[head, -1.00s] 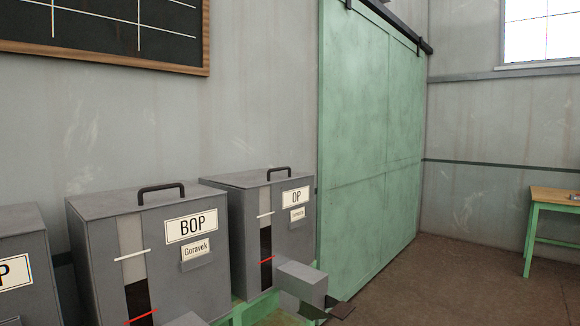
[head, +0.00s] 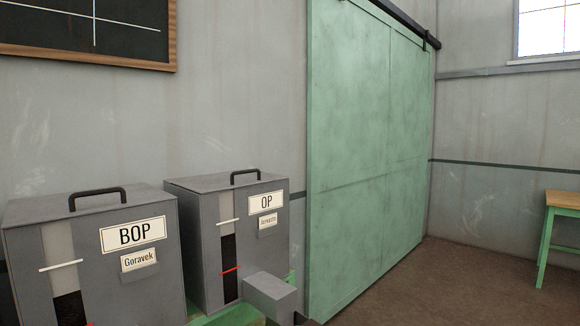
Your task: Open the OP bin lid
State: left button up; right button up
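The OP bin (head: 203,240) is a grey box with a white OP label (head: 266,202) on its front, left of centre in the head view. Its flat grey lid (head: 215,183) lies shut on top. A dark vertical window with a white mark and a red mark runs down the bin's front. A grey block (head: 270,294) juts out low at its front right. Neither of my grippers is in view.
The similar BOP bin (head: 95,245), with a shut lid and black handle, stands close on the left. A green sliding door (head: 365,150) fills the wall to the right. Open brown floor (head: 440,285) lies at the right, with a green-legged table (head: 562,200) at the edge.

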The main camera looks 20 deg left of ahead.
aim_at(253, 176)
jog(key=i+l+z, duration=0.5)
jog(key=i+z, duration=0.2)
jog(key=i+l, duration=0.15)
jog(key=i, duration=0.45)
jog(key=i+l+u, duration=0.1)
jog(key=i, duration=0.5)
jog(key=i+u, duration=0.2)
jog(key=u, duration=0.2)
jog(key=i+l+u, duration=0.1)
jog(key=u, duration=0.35)
jog(key=i+l+u, duration=0.2)
jog(key=u, duration=0.2)
jog(key=i+u, duration=0.15)
jog(key=u, duration=0.25)
jog(key=i+l+u, duration=0.1)
jog(key=u, duration=0.35)
jog(key=i+l+u, duration=0.1)
jog(key=u, duration=0.3)
